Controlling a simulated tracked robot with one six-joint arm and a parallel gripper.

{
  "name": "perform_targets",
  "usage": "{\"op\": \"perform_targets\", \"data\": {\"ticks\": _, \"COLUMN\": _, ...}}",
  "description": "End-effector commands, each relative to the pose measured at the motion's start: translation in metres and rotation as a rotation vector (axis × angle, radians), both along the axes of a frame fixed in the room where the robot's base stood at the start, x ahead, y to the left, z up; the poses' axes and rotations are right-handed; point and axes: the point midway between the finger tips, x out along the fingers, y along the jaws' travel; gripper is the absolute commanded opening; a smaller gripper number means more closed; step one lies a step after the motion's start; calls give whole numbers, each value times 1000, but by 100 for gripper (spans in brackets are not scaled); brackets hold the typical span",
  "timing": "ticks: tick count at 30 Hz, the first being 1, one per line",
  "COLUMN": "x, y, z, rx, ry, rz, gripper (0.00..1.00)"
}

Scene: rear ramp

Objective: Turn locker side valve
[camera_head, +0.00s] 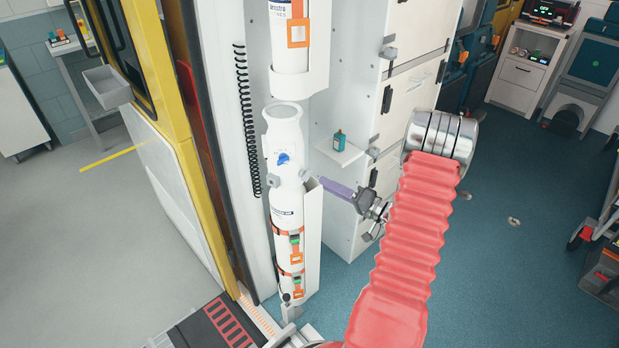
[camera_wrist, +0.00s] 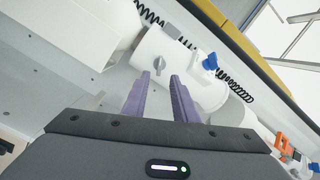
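A white oxygen cylinder (camera_head: 286,185) stands upright in the locker in the head view. A small grey side valve knob (camera_head: 304,175) is on its right flank. A blue knob (camera_head: 283,158) is on its front, and a second grey knob (camera_head: 274,179) is on its left. In the wrist view the grey valve knob (camera_wrist: 159,65) is ahead of my purple fingertips, roughly centred between them. The blue knob (camera_wrist: 210,62) is to its right. My gripper (camera_head: 322,181) points left at the side knob, close but apart. It is open and empty in the wrist view (camera_wrist: 161,76).
A white shelf (camera_head: 338,153) with a small teal bottle (camera_head: 339,139) is just above my gripper. White drawers (camera_head: 408,95) stand behind my arm. A black coiled cord (camera_head: 247,120) hangs left of the cylinder. Open teal floor (camera_head: 500,270) lies to the right.

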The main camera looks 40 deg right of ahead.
Motion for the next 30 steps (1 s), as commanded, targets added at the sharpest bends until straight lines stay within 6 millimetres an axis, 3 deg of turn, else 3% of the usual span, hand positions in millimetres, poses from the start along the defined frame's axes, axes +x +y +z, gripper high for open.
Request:
{"op": "perform_targets", "data": {"ticks": 13, "x": 62, "y": 13, "z": 0, "rx": -1, "ry": -1, "rz": 2, "gripper": 26}}
{"op": "perform_targets", "data": {"ticks": 26, "x": 71, "y": 14, "z": 0, "rx": 0, "ry": 0, "rz": -1, "gripper": 26}}
{"op": "perform_targets", "data": {"ticks": 30, "x": 70, "y": 14, "z": 0, "rx": 0, "ry": 0, "rz": -1, "gripper": 16}}
